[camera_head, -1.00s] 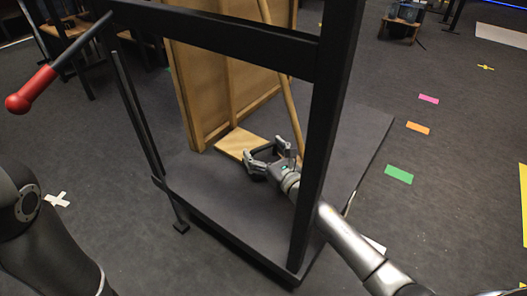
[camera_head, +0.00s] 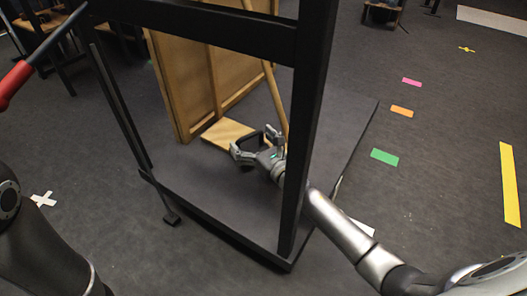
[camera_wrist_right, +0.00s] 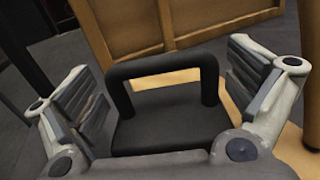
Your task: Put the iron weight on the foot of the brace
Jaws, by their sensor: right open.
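The iron weight is a black block (camera_wrist_right: 170,125) with a squared loop handle, between my right gripper's fingers in the right wrist view. My right gripper (camera_head: 257,147) is open, its fingers (camera_wrist_right: 170,95) spread on both sides of the weight and apart from the handle. The foot of the brace is a pale wooden board (camera_head: 226,132) on the dark platform, and it also shows at the right of the wrist view (camera_wrist_right: 298,148). The weight is at the board, but I cannot tell whether it rests fully on it. My left arm shows at the left; its gripper is out of view.
A tall wooden panel (camera_head: 180,85) stands behind the board, with a slanted wooden pole (camera_head: 273,100) beside it. A black frame (camera_head: 308,120) stands in front of my right gripper. A red-handled lever (camera_head: 14,78) is at the left. Coloured tape marks lie on the right floor.

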